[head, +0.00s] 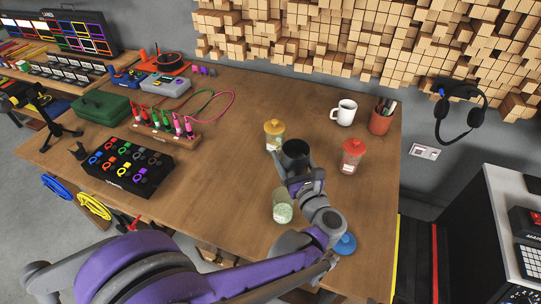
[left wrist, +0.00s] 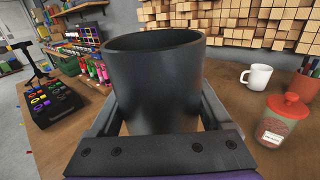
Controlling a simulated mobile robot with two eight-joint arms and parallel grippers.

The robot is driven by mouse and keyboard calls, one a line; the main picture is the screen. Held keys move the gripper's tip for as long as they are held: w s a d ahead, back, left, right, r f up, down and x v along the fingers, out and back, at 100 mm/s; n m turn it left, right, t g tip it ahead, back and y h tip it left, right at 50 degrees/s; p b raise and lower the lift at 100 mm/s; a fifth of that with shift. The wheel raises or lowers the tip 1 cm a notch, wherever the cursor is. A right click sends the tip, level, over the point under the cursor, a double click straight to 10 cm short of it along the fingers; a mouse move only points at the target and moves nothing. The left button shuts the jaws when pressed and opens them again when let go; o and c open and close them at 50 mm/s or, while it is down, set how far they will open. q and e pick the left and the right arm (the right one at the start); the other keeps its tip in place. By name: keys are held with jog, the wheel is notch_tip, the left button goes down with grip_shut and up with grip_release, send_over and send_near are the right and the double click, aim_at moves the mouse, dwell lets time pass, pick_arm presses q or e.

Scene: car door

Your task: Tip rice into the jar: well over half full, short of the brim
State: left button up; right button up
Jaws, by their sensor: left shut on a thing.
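My left gripper (head: 298,170) is shut on a dark grey cup (head: 295,153) and holds it over the right part of the table. In the left wrist view the cup (left wrist: 152,85) stands upright between the fingers; its inside is hidden there and too dark to read in the head view. An open glass jar (head: 283,208) with pale greenish-white contents stands nearer me, left of my wrist; I cannot tell its fill level exactly. A blue round lid (head: 345,244) lies to the right of my forearm. My right gripper is not in view.
A yellow-lidded jar (head: 274,135) stands just behind and left of the cup. A red-lidded jar (head: 353,155) is to its right. A white mug (head: 344,112) and a pen pot (head: 381,117) stand at the back. The table's middle left of the jar is clear.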

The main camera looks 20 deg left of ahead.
pick_arm(q)
jog(key=shift+d, duration=0.5)
jog(key=shift+w+f+n+b, duration=0.1)
jog(key=shift+f+n+b, duration=0.2)
jog(key=shift+f+b, duration=0.15)
jog(key=shift+w+d+f+n+b, duration=0.1)
jog(key=shift+d+f+n+b, duration=0.1)
jog(key=shift+f+n, duration=0.15)
jog(key=shift+w+d+f+n+b, duration=0.1)
jog(key=shift+f+n+b, duration=0.15)
jog(key=shift+f, duration=0.2)
jog(key=shift+w+d+r+n+p, duration=0.1)
jog(key=shift+d+r+n+p, duration=0.15)
jog(key=shift+n, duration=0.35)
jog(key=f+n+b, duration=0.2)
jog(key=f+n, duration=0.1)
jog(key=d+f+n, duration=0.1)
jog(key=f, duration=0.1)
jog(key=shift+w+n+b, duration=0.3)
jog(key=shift+w+b, duration=0.1)
